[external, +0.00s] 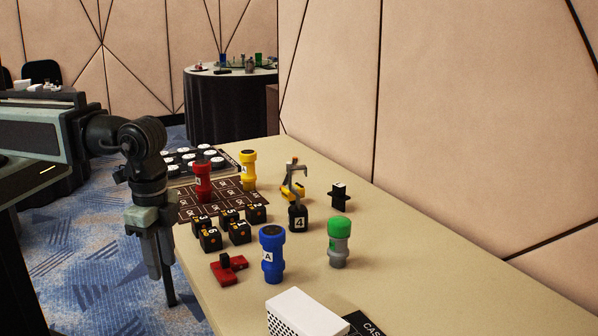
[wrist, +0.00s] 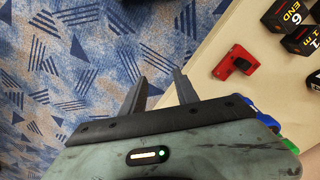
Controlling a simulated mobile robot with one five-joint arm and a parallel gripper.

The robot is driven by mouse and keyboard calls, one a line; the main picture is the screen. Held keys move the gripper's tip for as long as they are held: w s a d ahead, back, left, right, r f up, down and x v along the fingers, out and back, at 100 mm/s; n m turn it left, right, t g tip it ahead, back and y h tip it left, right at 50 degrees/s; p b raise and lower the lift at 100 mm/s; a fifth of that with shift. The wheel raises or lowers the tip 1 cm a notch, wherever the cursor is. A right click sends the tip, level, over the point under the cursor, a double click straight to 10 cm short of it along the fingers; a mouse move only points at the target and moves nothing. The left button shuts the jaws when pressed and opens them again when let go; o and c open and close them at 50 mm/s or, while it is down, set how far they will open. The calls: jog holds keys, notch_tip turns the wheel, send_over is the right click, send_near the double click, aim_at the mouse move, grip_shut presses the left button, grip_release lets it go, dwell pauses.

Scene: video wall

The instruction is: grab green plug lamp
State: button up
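The green plug lamp (external: 339,240) stands upright on the table, with a green cap and a grey body. In the wrist view only a small green part (wrist: 291,145) shows at the lower right, mostly hidden behind my gripper's body. My gripper (external: 161,270) points down beside the table's left edge, over the carpet, well left of the lamp. In the wrist view my gripper (wrist: 160,82) has its two fingers apart with nothing between them.
A blue cylinder (external: 272,254) marked A stands left of the lamp. Black numbered cubes (external: 239,231), a red block piece (external: 229,267), red (external: 203,182) and yellow (external: 248,170) cylinders and a white box (external: 305,312) are also on the table (external: 400,262). Room right of the lamp is clear.

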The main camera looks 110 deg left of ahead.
aim_at(345, 220)
jog(key=o, duration=0.6)
notch_tip(345, 220, up, 16)
jog(key=p, duration=1.6)
jog(key=w+a+f+t+h+b, duration=0.1)
jog(key=w+a+f+t+b, duration=0.35)
jog(key=w+f+b, duration=0.4)
jog(key=w+a+f+t+h+b, duration=0.1)
jog(key=w+a+f+t+b, duration=0.2)
jog(key=w+a+f+b, duration=0.6)
jog(key=w+a+t+y+b, duration=0.1)
jog(key=w+a+t+b, duration=0.1)
jog(key=w+a+b, duration=0.1)
jog(key=w+a+t+y+b, duration=0.1)
jog(key=w+a+t+b, duration=0.1)
jog(key=w+a+b, duration=0.2)
jog(key=w+a+n+t+y+b, duration=0.1)
jog(key=w+a+t+b, duration=0.1)
jog(key=w+a+b, duration=0.2)
jog(key=shift+a+r+y+b, duration=0.15)
jog(key=shift+a+b, duration=0.7)
jog(key=shift+a, duration=0.2)
jog(key=shift+a+r+y+b, duration=0.15)
jog(key=shift+a+b, duration=0.7)
jog(key=shift+a, duration=0.15)
jog(key=shift+s+f, duration=0.15)
jog(key=shift+f, duration=0.05)
